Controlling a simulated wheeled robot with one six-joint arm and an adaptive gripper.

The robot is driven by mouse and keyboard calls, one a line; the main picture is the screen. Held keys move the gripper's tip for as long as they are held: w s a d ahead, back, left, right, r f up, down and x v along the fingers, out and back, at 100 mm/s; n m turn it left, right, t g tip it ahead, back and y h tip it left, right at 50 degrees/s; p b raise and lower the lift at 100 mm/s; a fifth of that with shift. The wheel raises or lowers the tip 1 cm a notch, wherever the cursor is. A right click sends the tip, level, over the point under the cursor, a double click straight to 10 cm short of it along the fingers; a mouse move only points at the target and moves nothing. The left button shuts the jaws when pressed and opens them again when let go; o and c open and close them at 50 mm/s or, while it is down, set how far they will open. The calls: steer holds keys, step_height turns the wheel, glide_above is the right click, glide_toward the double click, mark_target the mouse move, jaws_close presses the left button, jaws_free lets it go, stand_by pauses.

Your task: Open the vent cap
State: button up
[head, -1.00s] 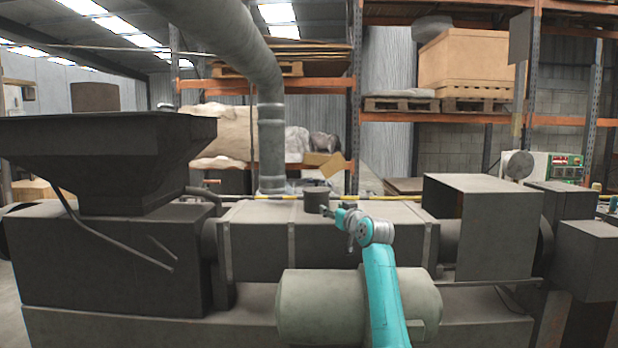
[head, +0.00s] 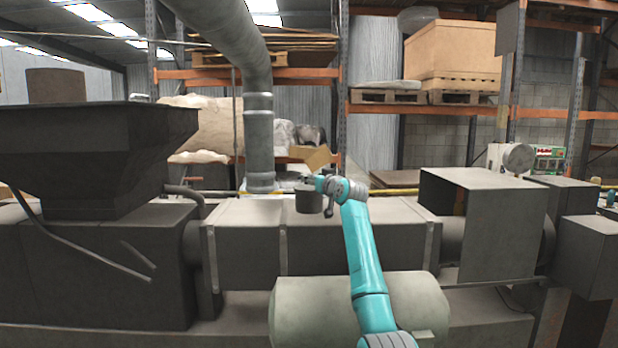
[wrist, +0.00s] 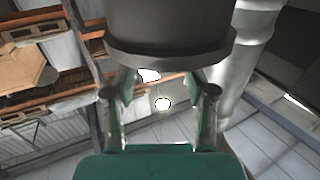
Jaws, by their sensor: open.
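The vent (head: 309,202) is a short dark cylinder standing upright on top of the machine's long grey barrel in the head view. I cannot make out a separate cap on it there. My gripper (head: 317,183) is at the vent's upper right edge, partly overlapping its top. In the wrist view the dark cylinder with a wider rim (wrist: 168,30) fills the top middle. My gripper (wrist: 160,82) is open there, with one finger on each side and a gap between them. The fingertips reach the rim and are partly hidden by it; I cannot tell whether they touch.
The barrel (head: 370,220) runs across the middle, with a hopper (head: 90,150) at left and a box-shaped guard (head: 505,230) at right. A thick grey pipe (head: 259,140) rises behind the vent. A rounded tank (head: 310,310) lies in front, beneath my arm.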

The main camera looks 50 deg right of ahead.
steer(key=shift+x, duration=2.1)
jaws_close()
